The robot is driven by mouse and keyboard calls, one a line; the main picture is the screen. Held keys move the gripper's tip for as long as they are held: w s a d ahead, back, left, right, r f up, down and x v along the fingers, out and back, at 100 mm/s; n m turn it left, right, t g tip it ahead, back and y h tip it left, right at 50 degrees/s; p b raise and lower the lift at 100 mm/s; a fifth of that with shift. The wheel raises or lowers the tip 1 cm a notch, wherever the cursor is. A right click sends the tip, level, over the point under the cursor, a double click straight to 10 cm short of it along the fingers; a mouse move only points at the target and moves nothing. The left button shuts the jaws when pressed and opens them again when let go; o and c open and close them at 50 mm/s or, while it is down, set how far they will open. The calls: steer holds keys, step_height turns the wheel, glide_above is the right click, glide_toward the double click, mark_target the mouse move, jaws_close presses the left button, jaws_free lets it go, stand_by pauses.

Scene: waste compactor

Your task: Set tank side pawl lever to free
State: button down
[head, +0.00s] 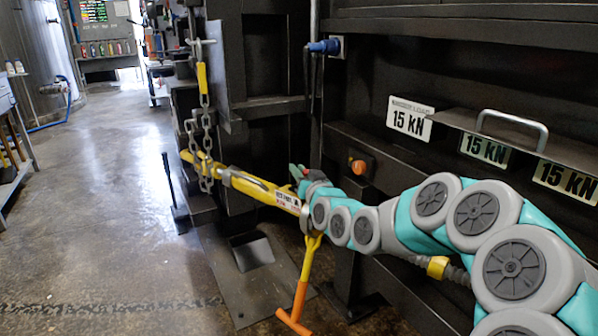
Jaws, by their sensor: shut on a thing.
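A yellow ratchet puller (255,187) with a label runs from a hanging chain down and right to my gripper. A yellow handle with an orange T-shaped end (297,310) hangs below its right end. My gripper and wrist cover most of this part, so I cannot tell which position the lever is in.
The chain (206,145) hangs from a dark frame at the left. An orange button (359,167), 15 kN plates (410,118) and a shelf with a metal handle (513,125) are on the dark machine at right. The floor (110,210) at left is mostly clear.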

steer(key=shift+a+r, duration=0.1)
steer(key=shift+w+a+r+n+g+h+p, duration=0.1)
steer(key=shift+w+a+n+g+h+p, duration=0.15)
steer(key=shift+g+p, duration=0.2)
steer(key=shift+w+a+n+g+h+p, duration=0.15)
steer(key=shift+n+g+p, duration=0.15)
steer(key=shift+g, duration=0.15)
steer(key=g+h, duration=0.1)
steer(key=w+a+n+g+h+p, duration=0.1)
steer(key=shift+a+f+g, duration=0.15)
steer(key=shift+f+g, duration=0.15)
steer(key=shift+g, duration=0.1)
steer(key=shift+w+a+f+h, duration=0.1)
steer(key=shift+a+f+h, duration=0.1)
steer(key=shift+h, duration=0.1)
steer(key=shift+g, duration=0.3)
steer(key=c, duration=0.8)
jaws_free()
